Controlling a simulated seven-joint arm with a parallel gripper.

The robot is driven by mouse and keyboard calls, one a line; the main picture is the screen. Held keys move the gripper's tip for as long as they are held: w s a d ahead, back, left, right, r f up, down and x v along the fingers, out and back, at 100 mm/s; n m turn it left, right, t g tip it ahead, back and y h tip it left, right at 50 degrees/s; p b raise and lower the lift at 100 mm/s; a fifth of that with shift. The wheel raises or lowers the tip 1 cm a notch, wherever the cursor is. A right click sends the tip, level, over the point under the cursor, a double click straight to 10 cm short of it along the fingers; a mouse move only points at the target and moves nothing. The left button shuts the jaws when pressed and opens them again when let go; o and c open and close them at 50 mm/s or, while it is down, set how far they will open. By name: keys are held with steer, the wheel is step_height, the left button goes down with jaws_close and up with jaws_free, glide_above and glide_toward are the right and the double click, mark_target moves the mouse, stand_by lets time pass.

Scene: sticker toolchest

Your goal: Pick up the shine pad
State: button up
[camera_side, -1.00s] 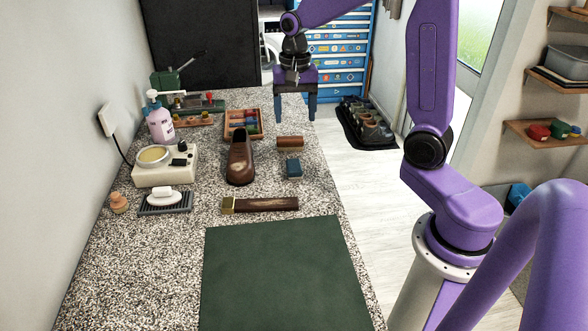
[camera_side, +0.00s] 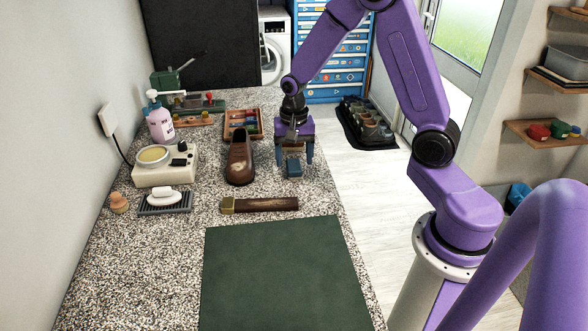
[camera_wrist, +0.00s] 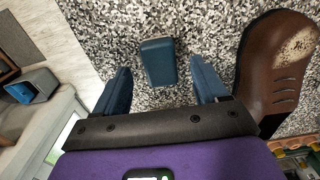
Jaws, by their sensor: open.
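The shine pad, a small blue block (camera_side: 294,169), lies on the speckled counter to the right of the brown shoe. It also shows in the wrist view (camera_wrist: 158,62), just beyond and between my two fingers. My gripper (camera_side: 294,158) points down over the pad, its blue fingers apart to the pad's left and right. The wrist view shows my gripper (camera_wrist: 161,66) open, with bare counter between each finger and the pad. The exact height of the fingertips above the counter is hard to tell.
The brown shoe (camera_side: 239,160) stands close to the left finger in the side view, at right in the wrist view (camera_wrist: 272,65). A brush (camera_side: 265,205) lies in front, before a green mat (camera_side: 285,270). A wooden box (camera_side: 229,133) stands behind. The counter's edge is to the right.

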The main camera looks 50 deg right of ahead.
steer(key=shift+f, duration=1.35)
steer(key=c, duration=1.1)
